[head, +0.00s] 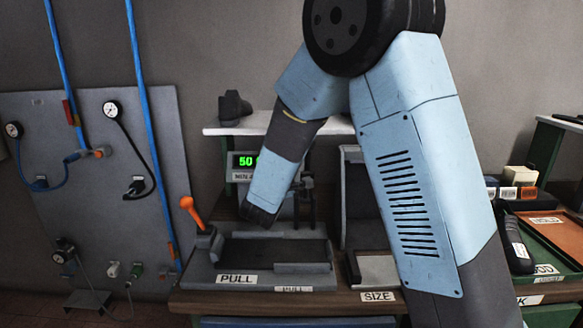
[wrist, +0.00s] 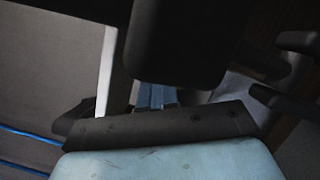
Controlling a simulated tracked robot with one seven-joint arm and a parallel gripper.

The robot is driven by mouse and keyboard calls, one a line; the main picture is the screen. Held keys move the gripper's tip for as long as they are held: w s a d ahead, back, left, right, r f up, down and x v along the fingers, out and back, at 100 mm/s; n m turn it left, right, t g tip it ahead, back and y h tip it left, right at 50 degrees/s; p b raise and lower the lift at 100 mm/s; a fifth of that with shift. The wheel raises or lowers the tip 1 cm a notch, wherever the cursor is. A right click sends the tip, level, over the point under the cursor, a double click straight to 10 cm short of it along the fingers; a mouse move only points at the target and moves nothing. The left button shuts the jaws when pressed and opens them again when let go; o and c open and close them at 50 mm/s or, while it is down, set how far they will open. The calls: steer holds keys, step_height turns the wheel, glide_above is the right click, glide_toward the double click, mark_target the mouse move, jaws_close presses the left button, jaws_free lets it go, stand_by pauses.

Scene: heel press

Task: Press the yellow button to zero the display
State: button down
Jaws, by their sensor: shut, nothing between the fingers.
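The display (head: 244,160) shows green digits, with "50" readable; its right part is hidden behind my arm. A label reading "MIN" and partly covered sits just below it. I cannot make out the yellow button in either view; my arm covers the area right of the display. My gripper (head: 262,215) is at the dark lower end of my arm, in front of the bench device below the display. No gap shows between its fingers, and it looks shut and empty. The wrist view is dark and mostly filled by near parts, so fingertip contact cannot be told.
An orange-knobbed lever (head: 188,207) stands left of the grey fixture (head: 230,272) labelled "PULL". A white shelf (head: 225,130) carries a dark object. Gauges and blue hoses hang on the left panel (head: 60,110). Trays and a dark tool (head: 515,243) lie at right.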

steer(key=shift+w, duration=0.15)
stand_by(0.8)
steer(key=shift+w+f, duration=0.15)
steer(key=shift+w, duration=0.05)
steer(key=shift+w+f, duration=0.3)
steer(key=shift+w, duration=0.05)
stand_by(1.0)
steer(key=shift+s+r, duration=0.1)
steer(key=shift+s, duration=0.05)
steer(key=shift+s+r, duration=0.4)
steer(key=shift+s, duration=0.15)
steer(key=shift+s+r, duration=0.1)
stand_by(0.4)
steer(key=s+r, duration=0.1)
steer(key=s, duration=0.1)
steer(key=s+r, duration=0.1)
steer(key=shift+s+r, duration=0.4)
stand_by(0.6)
